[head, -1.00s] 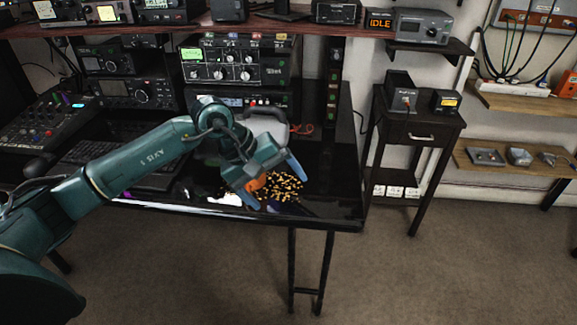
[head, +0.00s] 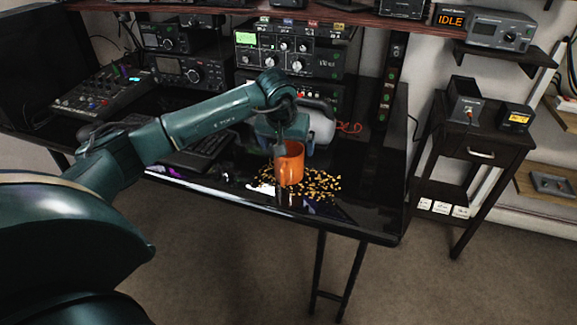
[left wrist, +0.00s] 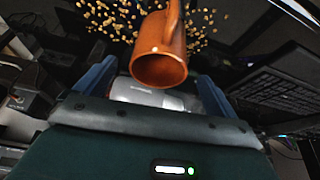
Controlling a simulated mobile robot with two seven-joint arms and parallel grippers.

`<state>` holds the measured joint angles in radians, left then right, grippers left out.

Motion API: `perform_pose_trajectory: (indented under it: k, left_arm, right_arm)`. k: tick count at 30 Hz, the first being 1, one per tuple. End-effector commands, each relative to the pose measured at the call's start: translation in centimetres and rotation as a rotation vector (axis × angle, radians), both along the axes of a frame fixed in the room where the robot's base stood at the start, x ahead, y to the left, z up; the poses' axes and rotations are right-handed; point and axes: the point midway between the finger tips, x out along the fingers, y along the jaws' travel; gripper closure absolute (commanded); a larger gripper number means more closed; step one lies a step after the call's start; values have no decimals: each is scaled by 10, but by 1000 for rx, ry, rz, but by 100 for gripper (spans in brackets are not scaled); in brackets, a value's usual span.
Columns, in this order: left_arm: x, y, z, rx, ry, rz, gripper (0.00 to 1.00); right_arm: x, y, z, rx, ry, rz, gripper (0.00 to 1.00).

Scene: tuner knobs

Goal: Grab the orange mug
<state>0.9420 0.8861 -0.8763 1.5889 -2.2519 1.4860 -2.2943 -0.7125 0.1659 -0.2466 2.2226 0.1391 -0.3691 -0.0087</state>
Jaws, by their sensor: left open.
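The orange mug (head: 292,166) stands on the black desk, beside scattered yellow bits. My left gripper (head: 281,148) is right at the mug, with a finger in front of its left side in the head view. In the left wrist view the mug (left wrist: 160,52) lies ahead, between the lines of the two blue fingers, its handle pointing away. The left gripper (left wrist: 155,85) is open, with a gap visible beside the mug. I cannot tell whether either finger touches it. My right gripper is not in view.
Scattered yellow bits (head: 318,186) lie right of the mug. A keyboard (head: 200,150) is to the left, and rack gear (head: 290,55) stands behind. A grey rounded object (head: 318,122) sits just behind the gripper. The desk's front edge is close to the mug.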

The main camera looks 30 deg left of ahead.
Motion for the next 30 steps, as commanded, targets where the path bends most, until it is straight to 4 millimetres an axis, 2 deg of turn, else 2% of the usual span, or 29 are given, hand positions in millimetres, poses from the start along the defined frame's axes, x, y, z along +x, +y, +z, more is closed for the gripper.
perform_pose_trajectory:
  k: [7, 17, 30]
  left_arm:
    - [13, 4, -35, -3, 3, 1, 5]
    - [16, 5, -42, 0, 1, 0, 5]
    - [16, 5, -41, -2, 1, 1, 41]
  right_arm:
    - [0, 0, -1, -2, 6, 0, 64]
    - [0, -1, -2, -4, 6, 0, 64]
    - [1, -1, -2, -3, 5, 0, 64]
